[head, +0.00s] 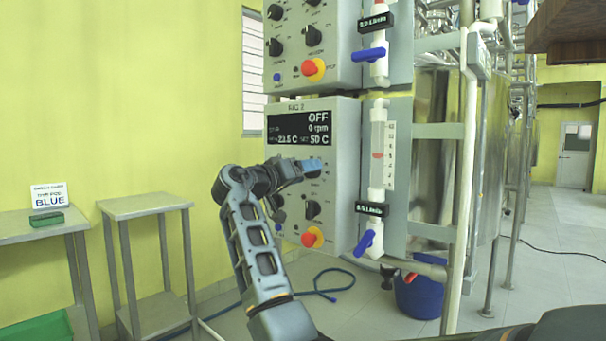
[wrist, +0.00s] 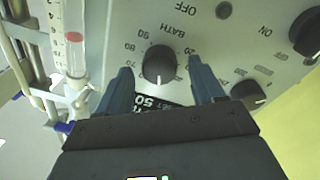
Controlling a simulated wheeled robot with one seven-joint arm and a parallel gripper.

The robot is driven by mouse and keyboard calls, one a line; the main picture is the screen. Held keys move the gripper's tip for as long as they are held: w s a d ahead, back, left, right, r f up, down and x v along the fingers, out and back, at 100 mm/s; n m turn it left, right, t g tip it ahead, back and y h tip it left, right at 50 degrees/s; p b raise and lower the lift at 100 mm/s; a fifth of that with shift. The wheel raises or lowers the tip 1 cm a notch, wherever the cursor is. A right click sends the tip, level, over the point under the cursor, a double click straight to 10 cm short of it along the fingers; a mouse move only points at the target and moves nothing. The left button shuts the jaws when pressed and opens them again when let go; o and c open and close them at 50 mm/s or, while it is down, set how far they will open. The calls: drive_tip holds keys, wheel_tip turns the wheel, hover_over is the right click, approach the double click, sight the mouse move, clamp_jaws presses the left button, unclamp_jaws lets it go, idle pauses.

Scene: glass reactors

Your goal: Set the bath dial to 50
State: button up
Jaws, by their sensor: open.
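The bath dial (wrist: 159,62) is a round black knob on the grey panel, labelled BATH, with numbers around it. Its white mark points toward the bottom of the wrist view, toward the display. In the head view the display (head: 299,128) reads OFF, 0 rpm, about 23.5 C and a set value of 50 C; part of it, with "50", shows in the wrist view (wrist: 150,101). My gripper (head: 312,166) is at the panel just below the display and hides the dial there. Its fingers are open, one on each side of the dial; contact cannot be told.
Another black knob (head: 313,209) and a red-yellow stop button (head: 312,237) sit lower on the panel. A glass tube with a blue valve (head: 368,240) stands right of it. A similar panel (head: 320,45) is above. A small table (head: 145,206) stands at left.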

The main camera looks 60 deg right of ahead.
drive_tip(key=p+v, duration=0.1)
drive_tip(key=v, duration=0.6)
drive_tip(key=shift+a, duration=0.35)
drive_tip(key=shift+w, duration=0.1)
